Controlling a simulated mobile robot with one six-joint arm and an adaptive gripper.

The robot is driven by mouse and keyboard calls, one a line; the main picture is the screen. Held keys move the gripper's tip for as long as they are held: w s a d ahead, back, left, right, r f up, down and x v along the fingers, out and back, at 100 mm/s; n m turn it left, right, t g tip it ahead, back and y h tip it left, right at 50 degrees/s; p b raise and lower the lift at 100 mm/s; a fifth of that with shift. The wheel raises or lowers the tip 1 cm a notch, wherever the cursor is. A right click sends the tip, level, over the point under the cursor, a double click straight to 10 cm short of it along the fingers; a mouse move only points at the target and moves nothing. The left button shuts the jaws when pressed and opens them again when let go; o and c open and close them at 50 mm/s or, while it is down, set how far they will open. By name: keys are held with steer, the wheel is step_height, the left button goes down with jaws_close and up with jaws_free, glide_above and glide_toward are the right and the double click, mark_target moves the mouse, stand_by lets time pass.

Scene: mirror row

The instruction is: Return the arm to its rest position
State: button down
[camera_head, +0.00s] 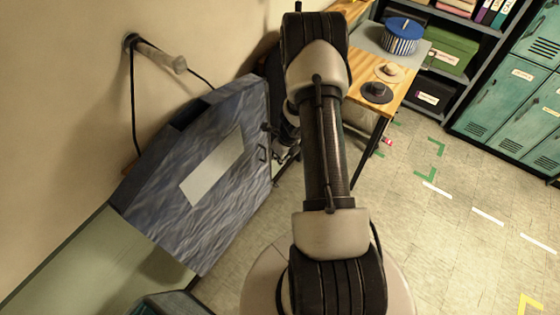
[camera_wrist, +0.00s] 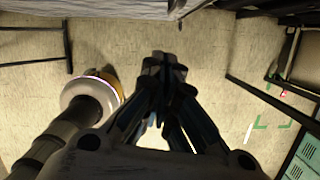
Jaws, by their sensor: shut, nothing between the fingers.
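My gripper (camera_wrist: 163,68) is shut and empty, pointing at the tiled floor in the wrist view. In the head view my arm runs up the middle of the picture. Its far end bends down beside a blue-grey streaked box (camera_head: 185,225) on the left, which has a pale panel (camera_head: 212,166) and a small handle on its front. My upper arm hides part of the wrist there, and the fingertips are not clear in that view.
A wooden table (camera_head: 405,82) at the top holds a blue striped round box (camera_head: 402,38) and two hats. A dark shelf with a green box (camera_head: 450,50) and teal lockers (camera_head: 515,95) stand at right. The taped floor (camera_head: 450,240) at right is open.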

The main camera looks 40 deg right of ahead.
steer(key=v, duration=0.4)
steer(key=shift+s+d+r+p, duration=0.1)
steer(key=shift+s+d+p, duration=0.05)
steer(key=shift+p, duration=0.25)
